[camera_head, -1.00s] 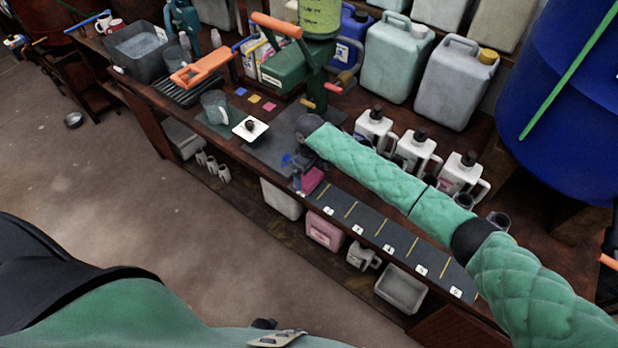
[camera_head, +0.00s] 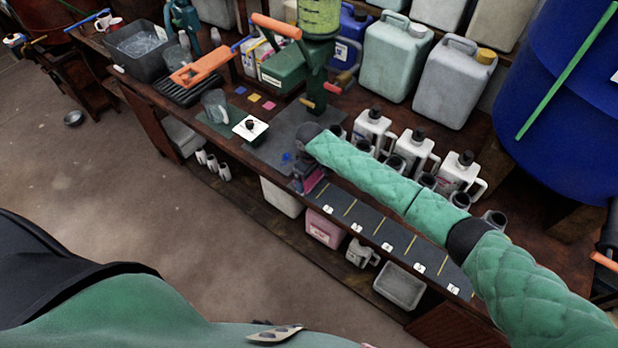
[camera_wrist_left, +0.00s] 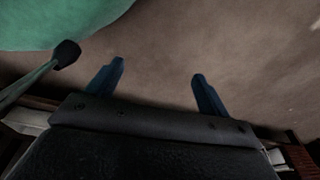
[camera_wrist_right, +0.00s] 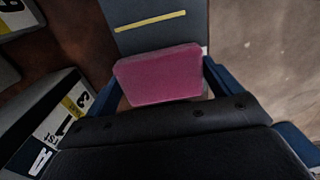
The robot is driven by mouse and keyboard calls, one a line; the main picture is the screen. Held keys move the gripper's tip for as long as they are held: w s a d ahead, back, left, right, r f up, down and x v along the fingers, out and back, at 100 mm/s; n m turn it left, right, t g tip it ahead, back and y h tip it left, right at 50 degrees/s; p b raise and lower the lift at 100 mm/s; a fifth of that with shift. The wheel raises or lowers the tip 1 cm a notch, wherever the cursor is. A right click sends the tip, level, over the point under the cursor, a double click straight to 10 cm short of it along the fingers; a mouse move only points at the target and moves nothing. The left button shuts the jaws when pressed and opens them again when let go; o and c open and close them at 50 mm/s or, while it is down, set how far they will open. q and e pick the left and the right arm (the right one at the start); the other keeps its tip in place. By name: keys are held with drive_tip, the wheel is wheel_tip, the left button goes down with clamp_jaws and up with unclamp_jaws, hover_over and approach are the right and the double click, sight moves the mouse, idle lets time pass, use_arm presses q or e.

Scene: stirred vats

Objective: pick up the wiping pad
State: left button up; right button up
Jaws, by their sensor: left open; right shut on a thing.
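The wiping pad is a pink block, seen at the front edge of the bench in the head view (camera_head: 314,181) and large in the right wrist view (camera_wrist_right: 158,77). My right gripper (camera_wrist_right: 158,88) has a blue finger at each side of the pad and is shut on it. In the head view my right gripper (camera_head: 301,172) partly hides the pad. I cannot tell whether the pad touches the bench. My left gripper (camera_wrist_left: 155,82) is open and empty, with bare floor beyond its fingers.
A dark strip (camera_head: 372,231) with yellow lines and number labels runs along the bench front. White bottles (camera_head: 413,150) stand behind my right arm. A green press (camera_head: 292,68) and a white tile (camera_head: 250,128) are farther left. The floor (camera_head: 150,190) is clear.

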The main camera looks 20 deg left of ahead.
sight(313, 178)
drive_tip(key=shift+r, duration=0.2)
drive_tip(key=r+b, duration=0.1)
drive_tip(key=r, duration=0.1)
drive_tip(key=d+r+b, duration=0.1)
drive_tip(key=shift+s+r+b, duration=0.1)
drive_tip(key=shift+r+b, duration=0.3)
use_arm(q)
drive_tip(key=w+d+r+b, duration=0.1)
drive_tip(key=w+d+r, duration=0.1)
drive_tip(key=r, duration=0.3)
drive_tip(key=w+d+r+b, duration=0.2)
drive_tip(key=w+r, duration=0.1)
drive_tip(key=r, duration=0.3)
drive_tip(key=shift+d+r+g, duration=0.2)
drive_tip(key=shift+d+g, duration=0.15)
drive_tip(key=shift+g, duration=0.05)
use_arm(e)
drive_tip(key=s+d+r, duration=0.3)
drive_tip(key=d+r, duration=0.3)
drive_tip(key=d, duration=0.4)
drive_tip(key=shift+s+r, duration=0.25)
drive_tip(key=shift+r, duration=0.15)
